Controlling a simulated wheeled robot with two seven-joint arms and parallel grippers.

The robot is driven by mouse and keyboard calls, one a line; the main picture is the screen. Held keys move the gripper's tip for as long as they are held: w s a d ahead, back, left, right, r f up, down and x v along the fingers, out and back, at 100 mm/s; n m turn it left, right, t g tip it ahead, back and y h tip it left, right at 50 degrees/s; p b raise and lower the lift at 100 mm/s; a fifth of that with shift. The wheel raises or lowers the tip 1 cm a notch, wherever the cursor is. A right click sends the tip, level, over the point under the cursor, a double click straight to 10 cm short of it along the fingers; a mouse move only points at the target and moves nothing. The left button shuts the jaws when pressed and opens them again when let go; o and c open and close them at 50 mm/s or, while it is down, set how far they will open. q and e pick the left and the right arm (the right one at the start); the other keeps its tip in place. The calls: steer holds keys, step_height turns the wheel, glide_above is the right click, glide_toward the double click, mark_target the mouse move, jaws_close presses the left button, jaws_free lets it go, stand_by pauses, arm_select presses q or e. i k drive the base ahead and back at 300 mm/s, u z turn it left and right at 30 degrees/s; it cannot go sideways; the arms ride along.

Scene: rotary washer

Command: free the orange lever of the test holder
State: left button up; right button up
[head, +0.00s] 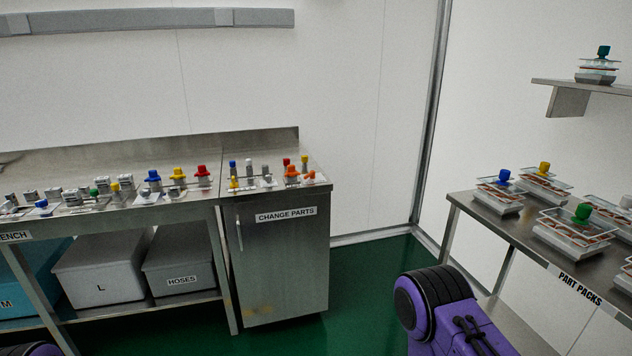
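Small orange parts (292,172) stand on top of the grey cabinet labelled "CHANGE PARTS" (283,265), near its right end. They are too small to tell whether one is the lever of the test holder. I cannot make out a test holder for certain. Neither gripper shows. A purple and black part of my own arm is at the lower right, and a dark piece of me is at the lower left corner.
A steel bench (130,203) with several small coloured-knob fittings adjoins the cabinet. Bins (98,272) sit below it. At right, a table labelled "PART PACKS" (525,244) holds several clear trays. A wall shelf (590,86) hangs above. Green floor (365,275) is open between.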

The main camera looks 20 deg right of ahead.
mark_target(311, 175)
steer(key=z, duration=0.55)
steer(key=i, duration=0.45)
steer(key=z, duration=0.8)
steer(key=i, duration=0.8)
steer(key=u, duration=0.15)
